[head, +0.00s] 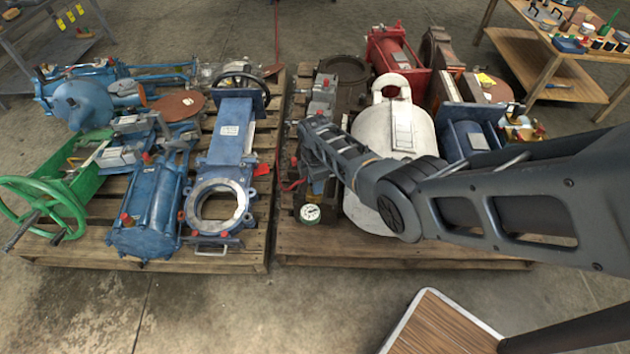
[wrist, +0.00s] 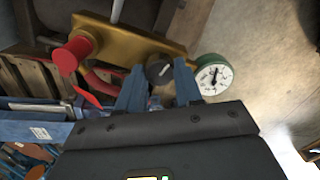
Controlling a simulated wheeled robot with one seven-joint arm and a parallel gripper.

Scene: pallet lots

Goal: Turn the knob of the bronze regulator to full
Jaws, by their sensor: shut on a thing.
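The bronze regulator (wrist: 140,40) is a gold-brown block across the top of the wrist view. Its dark round knob (wrist: 158,69) carries a pale mark and sits between the two blue fingers of my gripper (wrist: 158,80). The gripper is shut on the knob, one finger on each side. A red cap (wrist: 80,46) stands at the left end of the block. A green-rimmed, white-faced gauge (wrist: 212,75) is at its right. In the head view the gauge (head: 310,213) shows at the right pallet's front edge, while my arm mostly hides the regulator.
The right pallet (head: 400,251) also bears a large white valve body (head: 412,135) beside my arm and a red unit (head: 393,48) behind. The left pallet (head: 150,258) holds blue valves and a green handwheel (head: 45,205).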

